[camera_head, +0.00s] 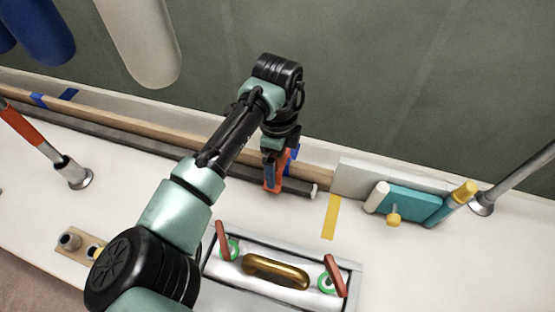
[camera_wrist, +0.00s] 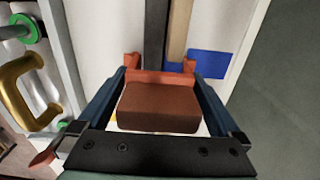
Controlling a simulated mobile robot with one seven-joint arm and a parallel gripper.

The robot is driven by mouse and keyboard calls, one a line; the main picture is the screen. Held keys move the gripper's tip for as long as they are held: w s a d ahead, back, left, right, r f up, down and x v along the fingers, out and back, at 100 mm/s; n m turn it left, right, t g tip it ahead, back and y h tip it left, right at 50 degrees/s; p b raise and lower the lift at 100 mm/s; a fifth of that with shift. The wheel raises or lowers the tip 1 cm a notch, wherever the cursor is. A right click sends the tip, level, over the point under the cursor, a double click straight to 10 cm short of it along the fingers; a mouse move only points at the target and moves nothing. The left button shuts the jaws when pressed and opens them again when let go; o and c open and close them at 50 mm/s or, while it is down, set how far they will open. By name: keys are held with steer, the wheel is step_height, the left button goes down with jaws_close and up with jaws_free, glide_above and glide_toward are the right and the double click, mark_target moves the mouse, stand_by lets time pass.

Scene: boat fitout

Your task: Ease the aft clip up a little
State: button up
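A red-orange clip with a brown block-like top (camera_wrist: 158,108) sits on the dark rail in the wrist view. In the head view the clip (camera_head: 272,180) shows below my wrist, by the end of the rail. I take it to be the aft clip; no label shows. My gripper (camera_wrist: 160,76) straddles it, its dark blue fingers one on each side of the brown block. The fingers lie very close to the block's sides; whether they press on it cannot be told. The clip's underside and its grip on the rail are hidden.
The dark rail (camera_head: 316,191) runs beside a wooden batten (camera_head: 120,114) with blue tape. A tray (camera_head: 352,264) with a brass handle (camera_head: 276,270) and red levers lies nearby. Teal and white pieces (camera_head: 408,202) stand at right. A yellow strip (camera_head: 331,217) marks clear white deck.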

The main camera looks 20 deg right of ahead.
step_height(320, 180, up, 13)
steer(key=shift+f+p, duration=0.1)
steer(key=shift+p, duration=0.7)
steer(key=shift+d, duration=0.1)
